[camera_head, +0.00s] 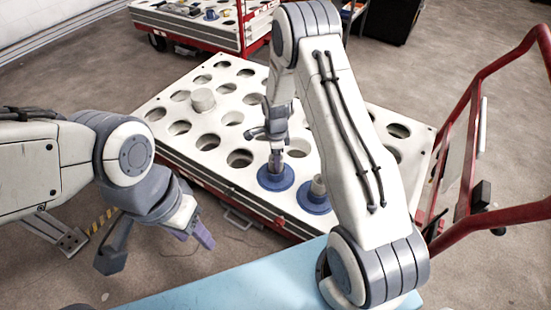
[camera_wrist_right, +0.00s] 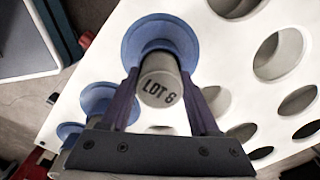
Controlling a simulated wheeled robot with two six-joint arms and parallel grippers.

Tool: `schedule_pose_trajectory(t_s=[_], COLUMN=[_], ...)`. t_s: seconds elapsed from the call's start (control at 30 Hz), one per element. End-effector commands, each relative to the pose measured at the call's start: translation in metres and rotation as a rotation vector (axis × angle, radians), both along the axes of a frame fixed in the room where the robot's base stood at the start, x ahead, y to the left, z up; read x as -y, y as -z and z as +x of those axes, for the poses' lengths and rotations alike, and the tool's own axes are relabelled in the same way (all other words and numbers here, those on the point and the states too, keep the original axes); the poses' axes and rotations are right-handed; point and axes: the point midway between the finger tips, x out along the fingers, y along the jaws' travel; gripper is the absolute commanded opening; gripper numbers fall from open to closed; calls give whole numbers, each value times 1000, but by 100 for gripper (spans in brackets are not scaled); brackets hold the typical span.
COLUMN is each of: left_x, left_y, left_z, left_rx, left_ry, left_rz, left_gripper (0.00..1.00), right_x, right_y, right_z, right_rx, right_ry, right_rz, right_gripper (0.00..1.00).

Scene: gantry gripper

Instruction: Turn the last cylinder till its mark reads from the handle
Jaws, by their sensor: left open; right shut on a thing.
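My right gripper (camera_head: 275,152) is shut on a grey cylinder (camera_wrist_right: 160,72) that has a wide blue flange (camera_head: 277,178) and sits at the front of the white perforated trolley top (camera_head: 228,172). In the right wrist view, the gripper's fingers (camera_wrist_right: 163,98) lie on both sides of the cylinder. Its dark mark, LOT and a digit like 6 or 8, faces this camera. A second blue-flanged cylinder (camera_head: 316,193) stands to the right, partly behind my right arm. The red handle (camera_head: 492,65) rises at the right. My left gripper (camera_head: 152,250) is open and empty, off the trolley's front left.
A light blue surface (camera_head: 215,292) lies in the foreground. Another red-framed trolley (camera_head: 195,30) with small items stands behind. Bare floor lies to the left.

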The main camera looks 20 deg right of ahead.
Motion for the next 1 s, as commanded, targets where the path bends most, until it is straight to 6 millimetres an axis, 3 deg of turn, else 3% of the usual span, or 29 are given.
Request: schedule_pose_trajectory(t_s=[0.07, 0.1, 0.17, 0.57, 1.0], left_x=[0, 0, 0, 0, 0], left_y=[0, 0, 0, -2, -22], left_z=[0, 0, 0, 0, 0], left_rx=[0, 0, 0, 0, 0], left_ry=[0, 0, 0, 0, 0], left_rz=[0, 0, 0, 0, 0], left_gripper=[50, 50, 50, 50, 50], right_x=[0, 0, 0, 0, 0], right_y=[0, 0, 0, -6, -86], right_z=[1, 1, 1, 0, 0], right_rx=[2, 1, 1, 0, 2], right_ry=[-1, -1, -2, -3, -3], right_rz=[0, 0, 0, 0, 0], right_gripper=[0, 73, 96, 97, 97])
